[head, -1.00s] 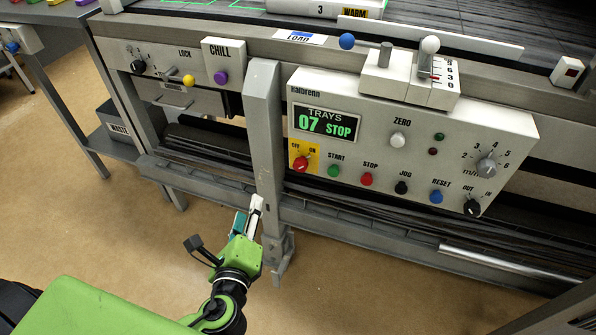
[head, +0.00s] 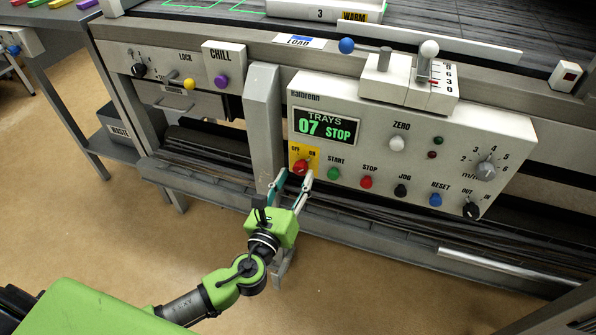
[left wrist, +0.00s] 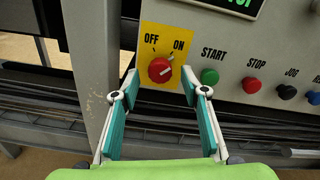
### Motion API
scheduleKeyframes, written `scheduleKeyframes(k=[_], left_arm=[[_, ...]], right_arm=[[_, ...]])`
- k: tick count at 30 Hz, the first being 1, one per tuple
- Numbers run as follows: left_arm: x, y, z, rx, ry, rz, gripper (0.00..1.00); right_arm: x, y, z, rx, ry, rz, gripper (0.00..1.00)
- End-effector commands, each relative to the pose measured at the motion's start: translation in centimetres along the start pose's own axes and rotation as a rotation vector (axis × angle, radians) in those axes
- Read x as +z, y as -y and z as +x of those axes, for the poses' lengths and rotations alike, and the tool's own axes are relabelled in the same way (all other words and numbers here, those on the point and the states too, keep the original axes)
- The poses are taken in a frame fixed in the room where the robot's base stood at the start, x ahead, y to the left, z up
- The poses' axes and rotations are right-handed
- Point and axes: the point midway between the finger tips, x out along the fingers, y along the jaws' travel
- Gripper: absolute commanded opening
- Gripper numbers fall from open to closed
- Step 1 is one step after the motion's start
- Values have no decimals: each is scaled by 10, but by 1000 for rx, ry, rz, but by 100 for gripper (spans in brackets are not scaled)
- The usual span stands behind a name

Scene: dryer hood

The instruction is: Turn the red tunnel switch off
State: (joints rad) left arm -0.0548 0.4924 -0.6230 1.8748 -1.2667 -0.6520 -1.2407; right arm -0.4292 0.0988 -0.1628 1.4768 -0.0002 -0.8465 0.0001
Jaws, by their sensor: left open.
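The red tunnel switch (head: 301,167) is a round red knob on a yellow plate marked OFF and ON, at the lower left of the white control panel (head: 455,135). In the left wrist view the red switch (left wrist: 160,70) has its pale pointer mark turned up-right, toward ON. My left gripper (head: 294,177) is open just in front of and below the switch. In the left wrist view the fingertips of my left gripper (left wrist: 159,80) stand to the left and right of the knob, with nothing held. I cannot tell whether they touch it. My right gripper is out of view.
A green START button (head: 334,173), red STOP button (head: 366,182), black JOG button (head: 401,189) and blue RESET button (head: 435,199) run right of the switch. A grey post (head: 262,125) stands close on its left. The display (head: 325,125) above reads 07 STOP.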

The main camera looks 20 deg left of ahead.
Motion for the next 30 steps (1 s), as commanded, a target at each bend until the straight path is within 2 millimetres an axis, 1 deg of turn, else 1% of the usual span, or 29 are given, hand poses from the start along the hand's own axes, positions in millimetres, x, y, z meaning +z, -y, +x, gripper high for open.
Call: scheduleKeyframes(k=[1,3,6,10,16,17,18,20,21,30], left_arm=[[0,0,8,0,2,0,41],[0,0,16,-1,2,0,41],[0,0,24,0,1,-1,41],[0,0,27,0,0,0,41],[0,0,28,0,-1,-1,41],[0,0,27,0,-1,-1,38],[0,0,27,0,-1,-1,28],[0,0,27,0,-1,-1,12],[0,0,27,0,0,-1,2],[-1,0,27,0,0,-16,2]], right_arm=[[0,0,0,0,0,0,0],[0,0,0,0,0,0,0],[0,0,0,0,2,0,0],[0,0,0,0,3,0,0],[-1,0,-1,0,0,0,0],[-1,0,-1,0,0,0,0],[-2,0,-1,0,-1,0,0],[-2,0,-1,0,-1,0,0],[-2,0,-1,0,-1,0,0],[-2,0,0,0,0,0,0]])
